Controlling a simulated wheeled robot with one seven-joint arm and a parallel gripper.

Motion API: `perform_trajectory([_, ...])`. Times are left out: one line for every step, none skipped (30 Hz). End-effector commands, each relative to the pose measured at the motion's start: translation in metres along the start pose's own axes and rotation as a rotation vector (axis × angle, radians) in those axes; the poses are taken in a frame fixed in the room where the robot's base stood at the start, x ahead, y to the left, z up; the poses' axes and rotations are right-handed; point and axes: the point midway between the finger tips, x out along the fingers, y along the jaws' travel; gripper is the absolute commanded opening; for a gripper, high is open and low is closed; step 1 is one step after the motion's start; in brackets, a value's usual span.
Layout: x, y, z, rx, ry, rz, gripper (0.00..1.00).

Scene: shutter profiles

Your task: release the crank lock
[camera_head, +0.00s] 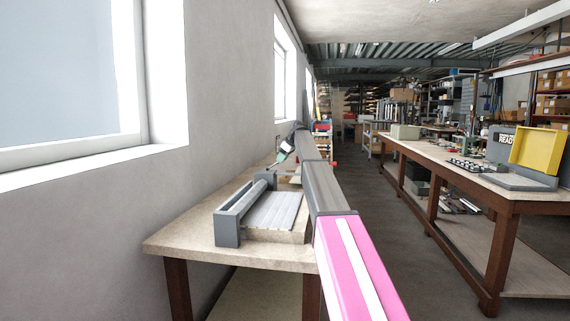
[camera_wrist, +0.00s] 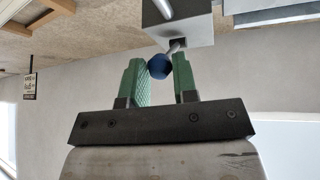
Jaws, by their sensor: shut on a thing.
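A blue ball knob (camera_wrist: 159,66) on a short metal rod sticks out of a light grey block (camera_wrist: 180,22) in the wrist view. My gripper (camera_wrist: 160,72) has two green fingers, one on each side of the knob and rod, and is shut on them. In the head view my gripper (camera_head: 281,157) is small, at the far end of the shutter machine (camera_head: 228,228) on the table. That machine has a dark grey frame with light slats (camera_head: 272,211) lying in it. The knob is too small to make out there.
The machine stands on a beige table (camera_head: 180,240) against the left wall. My pink and grey arm covers the table's right side. Across a clear aisle is a long workbench (camera_head: 460,176) with a yellow panel (camera_head: 537,148) and several tools.

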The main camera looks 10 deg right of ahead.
Motion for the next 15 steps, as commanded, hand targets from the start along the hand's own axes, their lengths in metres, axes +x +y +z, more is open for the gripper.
perform_trajectory([-0.002, 0.001, -0.007, -0.01, -0.037, 0.006, 0.0])
perform_trajectory([-0.002, 0.0, -0.009, -0.015, -0.06, 0.01, 0.0])
perform_trajectory([-0.003, 0.0, -0.011, -0.021, -0.088, 0.014, 0.0])
perform_trajectory([-0.003, 0.0, -0.013, -0.025, -0.108, 0.018, 0.0])
perform_trajectory([-0.003, 0.0, -0.015, -0.029, -0.126, 0.022, 0.0])
perform_trajectory([-0.004, -0.001, -0.017, -0.034, -0.151, 0.026, 0.0])
perform_trajectory([-0.004, -0.001, -0.019, -0.038, -0.169, 0.028, 0.0])
perform_trajectory([-0.004, -0.002, -0.02, -0.039, -0.173, 0.029, 0.0])
perform_trajectory([-0.005, -0.002, -0.022, -0.038, -0.169, 0.029, 0.0])
perform_trajectory([-0.005, -0.002, -0.023, -0.038, -0.168, 0.029, 0.0])
perform_trajectory([-0.005, -0.003, -0.025, -0.038, -0.167, 0.029, 0.0])
perform_trajectory([-0.005, -0.003, -0.028, -0.038, -0.165, 0.029, 0.0])
perform_trajectory([-0.005, -0.003, -0.03, -0.038, -0.164, 0.029, 0.0])
perform_trajectory([-0.005, -0.004, -0.032, -0.038, -0.163, 0.029, 0.0])
perform_trajectory([-0.006, -0.004, -0.034, -0.039, -0.162, 0.028, 0.0])
